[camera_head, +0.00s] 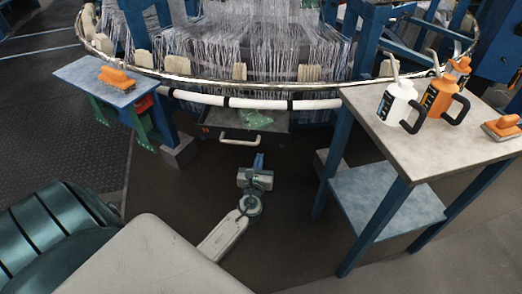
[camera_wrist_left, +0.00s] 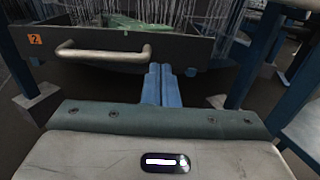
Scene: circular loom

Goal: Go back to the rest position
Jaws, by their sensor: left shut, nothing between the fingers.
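My left gripper (camera_head: 258,162) is in the middle of the head view, over the dark floor in front of the open drawer (camera_head: 211,132). In the left wrist view its two blue fingers (camera_wrist_left: 161,86) lie side by side, shut, with nothing between them. The drawer's pale handle (camera_head: 239,140) is just beyond and to the left of the fingertips, apart from them. Green cloth-like material (camera_head: 256,118) lies in the drawer. My right gripper is not in view.
A blue-legged table (camera_head: 360,105) at right carries a white bottle (camera_head: 398,103), an orange bottle (camera_head: 438,97) and an orange-handled brush (camera_head: 503,127). A small table (camera_head: 75,72) at left holds another orange brush (camera_head: 117,78). The loom's ring (camera_head: 200,81) spans the back.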

